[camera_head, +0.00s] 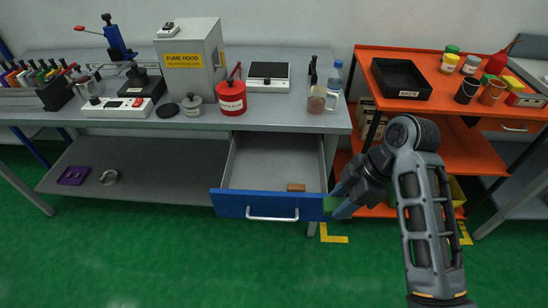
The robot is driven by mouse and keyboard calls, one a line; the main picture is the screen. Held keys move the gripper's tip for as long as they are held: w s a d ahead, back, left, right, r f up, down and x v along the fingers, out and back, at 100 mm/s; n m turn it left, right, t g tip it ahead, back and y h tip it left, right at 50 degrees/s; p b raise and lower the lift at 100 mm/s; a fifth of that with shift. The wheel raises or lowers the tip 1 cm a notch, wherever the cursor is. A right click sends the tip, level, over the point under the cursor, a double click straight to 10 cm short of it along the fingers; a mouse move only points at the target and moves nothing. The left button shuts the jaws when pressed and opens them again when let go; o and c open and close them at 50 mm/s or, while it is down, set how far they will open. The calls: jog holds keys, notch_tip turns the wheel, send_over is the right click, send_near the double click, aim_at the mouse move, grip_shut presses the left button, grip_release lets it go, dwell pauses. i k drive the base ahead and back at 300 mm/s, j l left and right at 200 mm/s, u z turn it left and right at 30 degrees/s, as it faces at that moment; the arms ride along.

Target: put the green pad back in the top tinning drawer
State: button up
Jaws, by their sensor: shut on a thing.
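The blue-fronted drawer (235,204) under the grey workbench is pulled open. Its grey inside is mostly bare, with a small brown block (296,187) near the front right. My gripper (338,206) is just right of the drawer's front right corner in the picture. It is shut on the green pad (330,204), of which only a small part shows by the fingers. The pad overlaps the right end of the drawer front in this view; I cannot tell whether they touch.
The grey bench top (215,122) holds a fume hood box (190,60), a red canister (231,97) and a bottle (335,80). The orange cart (440,120) with a black tray (401,78) stands right, behind my arm. The green floor before the drawer is clear.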

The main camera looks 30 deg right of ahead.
aim_at(255, 187)
jog(key=i+l, duration=0.1)
jog(key=i, duration=0.35)
jog(key=i+l, duration=0.15)
jog(key=i, duration=0.3)
